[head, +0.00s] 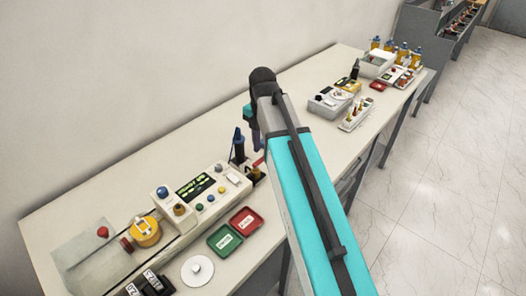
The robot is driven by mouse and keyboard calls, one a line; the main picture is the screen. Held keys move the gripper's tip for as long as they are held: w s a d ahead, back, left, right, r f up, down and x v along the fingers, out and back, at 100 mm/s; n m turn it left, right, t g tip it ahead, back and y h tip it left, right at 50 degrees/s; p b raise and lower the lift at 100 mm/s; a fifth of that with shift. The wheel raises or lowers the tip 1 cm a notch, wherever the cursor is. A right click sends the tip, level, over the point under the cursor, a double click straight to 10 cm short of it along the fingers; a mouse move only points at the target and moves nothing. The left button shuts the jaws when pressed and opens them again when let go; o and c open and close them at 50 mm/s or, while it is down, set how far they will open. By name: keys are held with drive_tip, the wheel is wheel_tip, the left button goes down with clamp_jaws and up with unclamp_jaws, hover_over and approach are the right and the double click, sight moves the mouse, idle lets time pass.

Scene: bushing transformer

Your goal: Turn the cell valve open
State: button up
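I cannot tell for sure which part is the cell valve. A yellow round fitting (145,232) with a red-brown ring on its left side sits at the left of the bench, and a red knob (103,232) stands on a pale translucent box (85,262) beside it. My gripper (257,150) hangs below my wrist over the middle of the bench, well to the right of these parts. My arm link hides much of it, and its fingers are too small to read. A dark blue-topped upright item (238,146) stands just left of it.
A control panel (205,192) with a lit display and buttons stands between. Green (224,239) and red (246,221) trays and a white disc (197,270) lie in front. Black labelled blocks (150,283) are at the front left. More equipment (335,102) and bottles (403,52) stand farther right.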

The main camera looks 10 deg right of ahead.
drive_tip(key=shift+f, duration=1.2)
clamp_jaws()
drive_tip(key=shift+d, duration=0.2)
drive_tip(key=shift+a, duration=0.15)
